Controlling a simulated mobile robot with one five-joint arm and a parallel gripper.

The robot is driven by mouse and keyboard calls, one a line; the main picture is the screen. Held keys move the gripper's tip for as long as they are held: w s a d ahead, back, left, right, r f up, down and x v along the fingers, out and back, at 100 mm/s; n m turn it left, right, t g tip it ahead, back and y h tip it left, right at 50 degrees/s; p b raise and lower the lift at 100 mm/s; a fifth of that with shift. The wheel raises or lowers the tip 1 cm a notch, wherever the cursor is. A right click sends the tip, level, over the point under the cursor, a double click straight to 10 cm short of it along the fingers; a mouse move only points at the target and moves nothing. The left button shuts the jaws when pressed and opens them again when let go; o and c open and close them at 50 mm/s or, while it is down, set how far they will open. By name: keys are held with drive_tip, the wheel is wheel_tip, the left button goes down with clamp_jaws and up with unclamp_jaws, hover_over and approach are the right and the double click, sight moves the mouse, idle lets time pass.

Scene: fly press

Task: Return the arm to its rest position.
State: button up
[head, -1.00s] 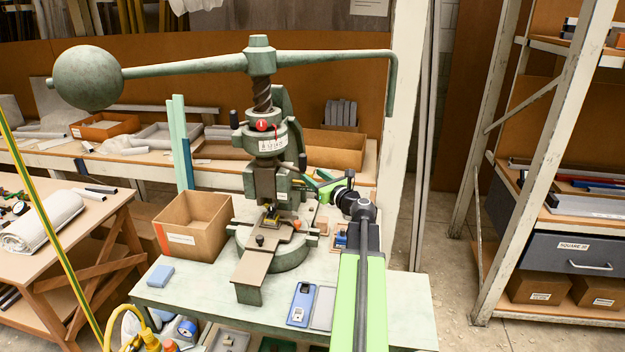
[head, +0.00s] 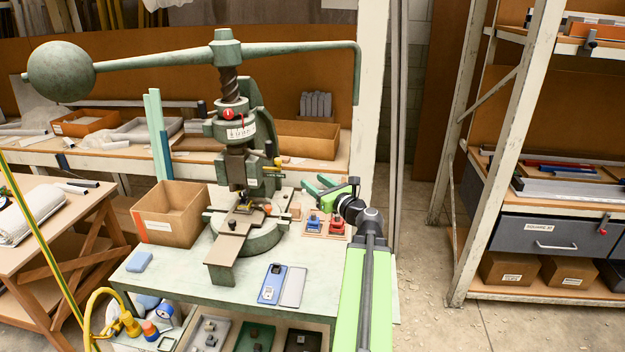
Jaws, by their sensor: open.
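My green-and-black arm (head: 362,270) reaches up from the bottom edge, right of the middle. At its end my gripper (head: 317,187) has green fingers that point left, spread apart, with nothing seen between them. It is in the air to the right of the green fly press (head: 240,125), apart from it in the picture. The press stands on a pale green table (head: 190,285), with its long ball-ended lever across the top. Below the gripper, a wooden board (head: 325,236) holds a blue part (head: 314,225) and a red part (head: 337,228).
An open cardboard box (head: 172,228) and a blue block (head: 139,262) are left of the press. A phone-like blue thing (head: 271,284) and a grey plate (head: 293,286) lie at the front. A shelf rack (head: 478,200) stands at right, with clear floor before it.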

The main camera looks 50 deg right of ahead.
drive_tip(key=shift+w+a, duration=0.2)
drive_tip(key=shift+a, duration=0.25)
